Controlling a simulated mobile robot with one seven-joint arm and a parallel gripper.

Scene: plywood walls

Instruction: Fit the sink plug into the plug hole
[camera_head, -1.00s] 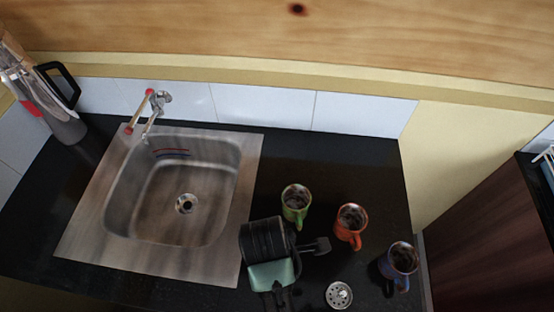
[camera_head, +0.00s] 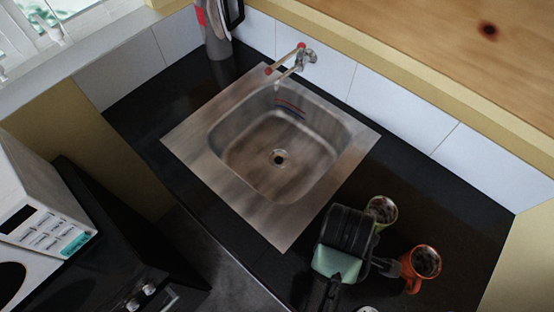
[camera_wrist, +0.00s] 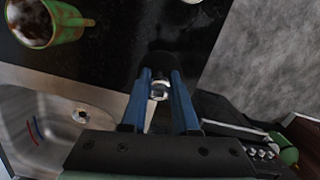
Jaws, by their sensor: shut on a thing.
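My gripper (camera_wrist: 159,82) is shut on a dark round piece with a shiny metal knob, which looks like the sink plug (camera_wrist: 158,62). The blue fingers close around the knob in the wrist view. In the head view my gripper (camera_head: 378,265) is over the counter right of the sink, close to the mugs, and the plug is hard to make out there. The steel sink (camera_head: 235,150) is left of my gripper. Its plug hole (camera_head: 279,157) is open in the basin floor and also shows in the wrist view (camera_wrist: 80,115).
A green mug (camera_head: 383,207) and an orange-red mug (camera_head: 427,261) stand close to my gripper. A metal strainer (camera_head: 367,309) lies at the bottom edge. A tap (camera_head: 298,61) rises behind the basin. A microwave (camera_head: 38,215) is at the left.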

